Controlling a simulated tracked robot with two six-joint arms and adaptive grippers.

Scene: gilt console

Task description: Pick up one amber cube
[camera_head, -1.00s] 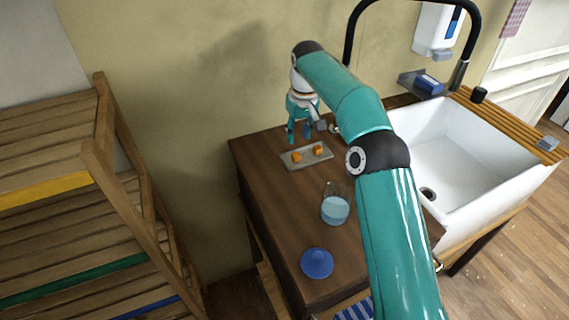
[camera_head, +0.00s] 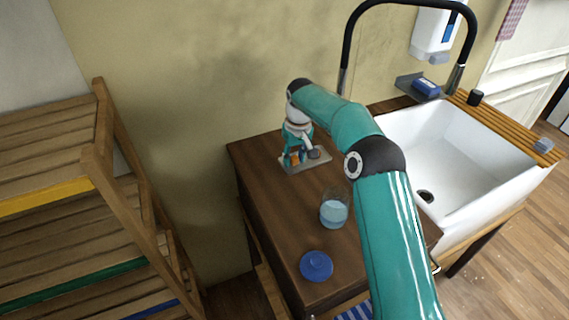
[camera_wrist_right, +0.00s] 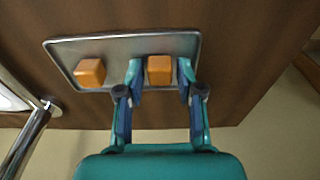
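Two amber cubes lie on a small grey metal tray (camera_wrist_right: 118,48) on the brown wooden counter. In the right wrist view, one amber cube (camera_wrist_right: 159,69) is between the two fingers of my right gripper (camera_wrist_right: 160,76), with a narrow gap showing on each side. The other amber cube (camera_wrist_right: 90,72) lies to the left, outside the fingers. In the head view my right gripper (camera_head: 296,160) is low over the tray (camera_head: 318,161) and open; it partly hides the cubes. My left gripper is not in view.
A glass with pale blue liquid (camera_head: 333,212) and a blue round lid-like object (camera_head: 316,266) stand nearer on the counter (camera_head: 270,205). A white sink (camera_head: 450,150) with a black tap is at right. A wooden shelf (camera_head: 95,165) stands at left.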

